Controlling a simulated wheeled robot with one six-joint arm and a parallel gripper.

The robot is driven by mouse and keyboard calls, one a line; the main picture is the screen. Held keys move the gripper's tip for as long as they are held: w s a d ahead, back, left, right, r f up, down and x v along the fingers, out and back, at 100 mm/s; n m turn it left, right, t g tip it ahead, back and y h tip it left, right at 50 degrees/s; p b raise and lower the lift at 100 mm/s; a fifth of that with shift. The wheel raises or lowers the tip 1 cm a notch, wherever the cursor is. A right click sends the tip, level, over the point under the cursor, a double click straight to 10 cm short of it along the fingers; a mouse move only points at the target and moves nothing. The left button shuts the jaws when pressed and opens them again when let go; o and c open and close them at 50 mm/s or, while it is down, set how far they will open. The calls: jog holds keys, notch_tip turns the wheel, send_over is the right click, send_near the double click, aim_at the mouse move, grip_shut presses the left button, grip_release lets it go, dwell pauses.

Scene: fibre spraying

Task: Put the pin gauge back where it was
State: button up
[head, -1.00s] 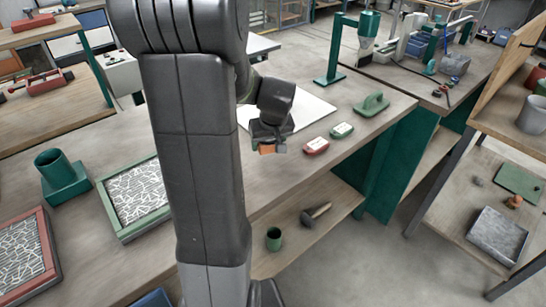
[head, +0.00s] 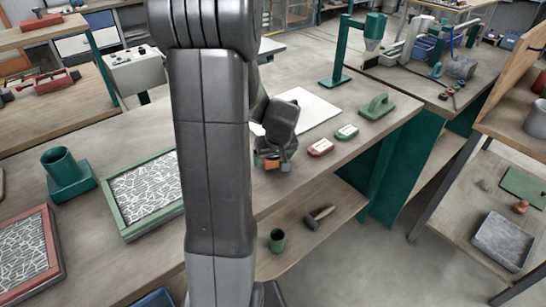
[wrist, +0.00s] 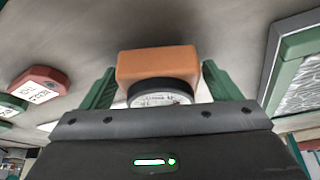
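The pin gauge is an orange block with a round, black-rimmed white dial. In the wrist view the pin gauge (wrist: 157,65) sits between the two green fingers of my gripper (wrist: 158,82). In the head view a small orange part of the pin gauge (head: 271,163) shows at the tip of my gripper (head: 277,164), over the bench near its front edge. My gripper is shut on it. My arm hides part of the bench behind it, and I cannot tell whether the gauge touches the bench top.
Right of my gripper lie a red labelled block (head: 320,148), a green labelled block (head: 346,132) and a green float (head: 377,106). A white sheet (head: 315,108) lies behind. Left are a green-framed tray (head: 128,232) and a green cup holder (head: 70,180). Bare bench lies around the blocks.

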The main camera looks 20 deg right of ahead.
jog(key=shift+s+r, duration=0.1)
jog(key=shift+r, duration=0.4)
jog(key=v, duration=1.1)
